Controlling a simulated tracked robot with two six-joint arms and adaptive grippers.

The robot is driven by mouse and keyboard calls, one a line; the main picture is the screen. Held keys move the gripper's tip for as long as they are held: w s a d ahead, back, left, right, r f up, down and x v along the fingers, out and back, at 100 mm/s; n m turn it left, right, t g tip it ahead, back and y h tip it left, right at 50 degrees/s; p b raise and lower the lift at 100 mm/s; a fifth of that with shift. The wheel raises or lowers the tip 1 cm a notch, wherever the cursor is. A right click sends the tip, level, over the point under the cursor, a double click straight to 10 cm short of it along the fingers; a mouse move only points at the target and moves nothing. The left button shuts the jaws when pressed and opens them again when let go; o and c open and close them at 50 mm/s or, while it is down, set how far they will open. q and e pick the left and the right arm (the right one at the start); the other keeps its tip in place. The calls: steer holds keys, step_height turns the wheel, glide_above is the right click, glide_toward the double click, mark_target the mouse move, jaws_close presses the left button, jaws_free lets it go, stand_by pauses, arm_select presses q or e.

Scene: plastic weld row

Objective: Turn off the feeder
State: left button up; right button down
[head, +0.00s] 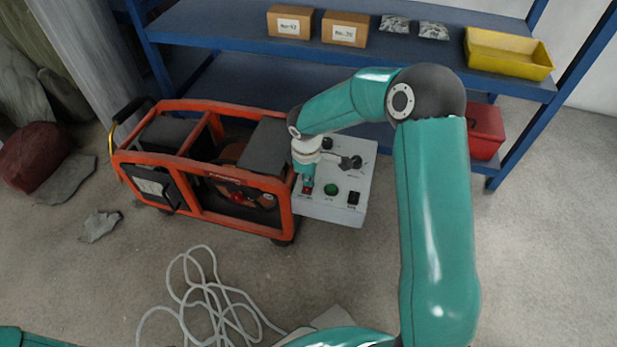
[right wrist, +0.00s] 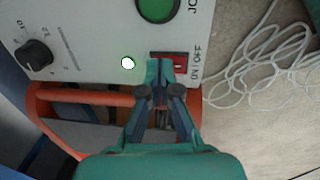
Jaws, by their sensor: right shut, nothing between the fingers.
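The feeder is an orange-framed machine (head: 205,175) on the floor with a light grey control panel (head: 328,212) at its right end. In the right wrist view the panel (right wrist: 88,20) carries a red rocker switch (right wrist: 181,64) labelled ON/OFF, and a small white lamp (right wrist: 127,63) looks lit. My right gripper (head: 307,184) is over the near left part of the panel. In the right wrist view its closed fingertips (right wrist: 160,70) are at the switch and cover part of it; I cannot tell whether they touch it. The rocker's position is unclear. My left gripper is out of view.
A green button (head: 331,189), a black switch (head: 353,198) and black knobs (right wrist: 35,55) share the panel. A blue shelf (head: 230,32) with boxes and a yellow bin (head: 508,55) stands behind. A loose pale cable (head: 205,300) lies on the floor in front.

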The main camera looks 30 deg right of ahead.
steer(key=shift+f, duration=0.2)
steer(key=shift+s+a+b, duration=0.3)
steer(key=shift+s+a, duration=0.2)
steer(key=shift+a, duration=0.1)
steer(key=shift+r, duration=0.15)
steer(key=r+p, duration=0.1)
steer(key=r, duration=0.1)
steer(key=r+p, duration=0.2)
steer(key=shift+s+a+r, duration=0.1)
steer(key=shift+a, duration=0.1)
step_height(320, 180, up, 10)
steer(key=p, duration=0.4)
steer(key=shift+s+a+f, duration=0.25)
steer(key=shift+s+a, duration=0.2)
